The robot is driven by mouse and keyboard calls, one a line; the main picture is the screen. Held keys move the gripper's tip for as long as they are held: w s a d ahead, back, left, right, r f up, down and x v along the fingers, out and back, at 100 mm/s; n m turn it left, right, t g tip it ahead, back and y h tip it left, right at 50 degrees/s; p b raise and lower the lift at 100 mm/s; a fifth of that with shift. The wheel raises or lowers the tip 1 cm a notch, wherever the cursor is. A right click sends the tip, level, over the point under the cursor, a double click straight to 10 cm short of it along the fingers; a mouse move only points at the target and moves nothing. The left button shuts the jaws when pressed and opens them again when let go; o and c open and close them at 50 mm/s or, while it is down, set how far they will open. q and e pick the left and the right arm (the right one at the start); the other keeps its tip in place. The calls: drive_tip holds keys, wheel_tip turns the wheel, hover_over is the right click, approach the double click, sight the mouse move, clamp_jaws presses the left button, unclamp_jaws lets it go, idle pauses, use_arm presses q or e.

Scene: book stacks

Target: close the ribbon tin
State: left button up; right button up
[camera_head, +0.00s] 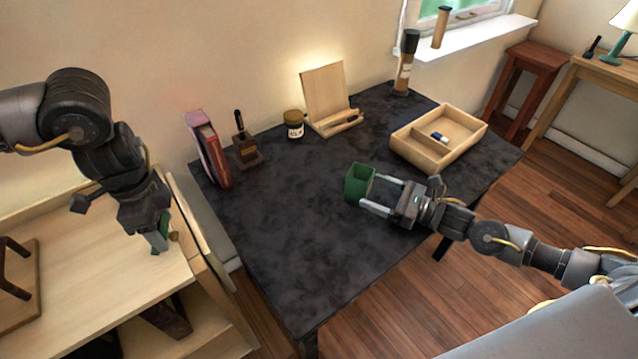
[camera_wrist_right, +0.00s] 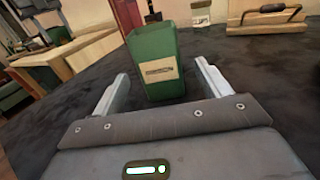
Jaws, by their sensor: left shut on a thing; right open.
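The ribbon tin (camera_head: 358,184) is a green, upright, box-like tin standing on the dark table, its top open with no lid on it. In the right wrist view the tin (camera_wrist_right: 158,65) shows a pale label on its near side. My right gripper (camera_head: 370,191) is open, with its fingers reaching to either side of the tin; in the right wrist view the fingers (camera_wrist_right: 162,72) stand apart from its sides. My left gripper (camera_head: 160,236) is shut on a green piece with a brown knob (camera_head: 174,237), which looks like the lid, over the pale wooden shelf unit at left.
On the dark table (camera_head: 285,250) stand a red book (camera_head: 207,155), a dark stamp-like object (camera_head: 245,145), a jar (camera_head: 294,124), a wooden stand (camera_head: 326,97), a cylinder (camera_head: 405,65) and a divided wooden tray (camera_head: 460,130). The table's front left area is clear. The shelf unit (camera_head: 110,290) stands left.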

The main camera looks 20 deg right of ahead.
sight(356, 184)
drive_tip(key=shift+w+a, duration=0.1)
drive_tip(key=p+x, duration=0.1)
drive_tip(key=x, duration=0.5)
idle(0.3)
drive_tip(key=c, duration=1.1)
